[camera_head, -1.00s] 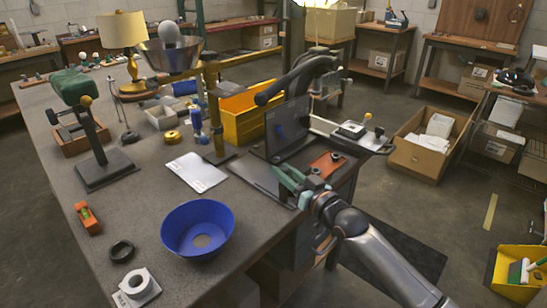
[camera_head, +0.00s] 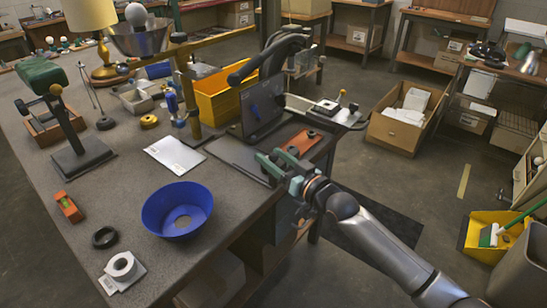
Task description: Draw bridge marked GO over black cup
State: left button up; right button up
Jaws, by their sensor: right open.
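My right gripper (camera_head: 272,159) is open and empty, with green fingers, above the right edge of the bench. It is just left of an orange-red plate (camera_head: 302,141) that bears small dark round parts. This plate may be the bridge and one of the dark parts the black cup, but I cannot be sure. I cannot read GO on anything. A black ring (camera_head: 105,237) lies at the front left of the bench, apart from the gripper. My left gripper is not in view.
A blue bowl (camera_head: 177,211), a white card (camera_head: 175,154) and a white roll (camera_head: 121,267) lie on the bench. A dark upright panel (camera_head: 263,106) and a yellow bin (camera_head: 220,97) stand beyond the gripper.

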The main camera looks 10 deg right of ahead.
jog(key=shift+s+d, duration=0.15)
jog(key=shift+s, duration=0.1)
jog(key=v, duration=1.2)
jog(key=shift+p, duration=0.3)
jog(key=s+a+f+g+h+p, duration=0.1)
jog(key=s+f+g+h+p, duration=0.2)
jog(key=s+f, duration=0.7)
jog(key=s+a+f+m+g+h+p, duration=0.1)
jog(key=s+a+f+g+h+p, duration=0.1)
jog(key=s+f, duration=0.8)
jog(key=s+g+h+p, duration=0.1)
jog(key=s+p, duration=0.1)
jog(key=shift+g+p, duration=0.4)
